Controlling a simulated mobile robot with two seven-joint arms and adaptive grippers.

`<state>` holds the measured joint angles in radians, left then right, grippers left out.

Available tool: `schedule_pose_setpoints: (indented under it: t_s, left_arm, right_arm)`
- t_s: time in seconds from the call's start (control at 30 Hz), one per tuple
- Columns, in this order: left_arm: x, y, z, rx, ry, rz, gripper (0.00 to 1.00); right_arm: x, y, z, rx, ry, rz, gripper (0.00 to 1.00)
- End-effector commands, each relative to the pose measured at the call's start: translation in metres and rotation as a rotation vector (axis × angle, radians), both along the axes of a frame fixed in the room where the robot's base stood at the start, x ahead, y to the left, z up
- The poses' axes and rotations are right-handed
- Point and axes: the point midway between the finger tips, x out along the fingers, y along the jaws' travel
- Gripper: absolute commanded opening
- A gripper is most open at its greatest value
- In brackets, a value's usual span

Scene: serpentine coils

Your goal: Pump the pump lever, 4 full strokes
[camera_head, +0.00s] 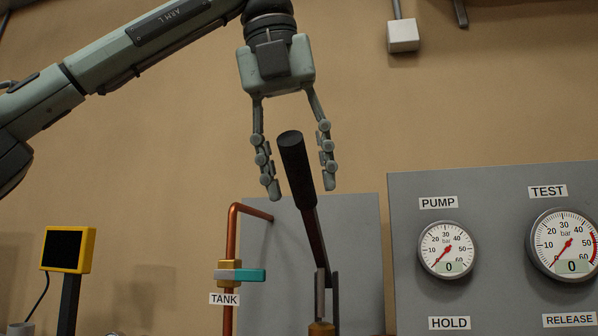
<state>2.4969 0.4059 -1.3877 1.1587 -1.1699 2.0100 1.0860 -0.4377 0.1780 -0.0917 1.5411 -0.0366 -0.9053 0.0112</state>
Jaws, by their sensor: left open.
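The pump lever (311,225) has a thick black grip on a dark bar and rises from a bracket with a brass-coloured base at the bottom edge. It stands nearly upright, its top leaning left. My left gripper (301,190) comes down from above with its fingers apart, one on each side of the black grip. A gap shows on both sides of the grip in this view; I cannot tell the depth between them. The PUMP gauge (446,250) and the TEST gauge (566,244) both read 0. My right gripper is not in view.
A copper pipe (232,235) with a teal-handled valve (240,275) labelled TANK stands left of the lever. A grey gauge panel (490,200) stands at the right. A yellow-framed screen (68,249) is at the far left.

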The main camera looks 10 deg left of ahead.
Motion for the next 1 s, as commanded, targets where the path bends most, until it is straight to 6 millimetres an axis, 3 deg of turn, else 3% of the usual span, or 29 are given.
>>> schedule_pose_setpoints:
  t_s: [0.27, 0.63, 1.0]
  left_arm:
    - [0.0007, -0.0001, -0.0016, -0.001, -0.001, 0.001, 0.46]
    - [0.0006, -0.0002, -0.0015, 0.000, -0.001, 0.000, 0.01]
    - [0.0016, -0.0002, -0.0024, -0.001, -0.003, 0.000, 0.00]
  right_arm:
    - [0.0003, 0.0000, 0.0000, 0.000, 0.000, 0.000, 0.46]
    - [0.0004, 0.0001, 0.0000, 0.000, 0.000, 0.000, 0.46]
    - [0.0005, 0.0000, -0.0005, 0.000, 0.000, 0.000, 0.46]
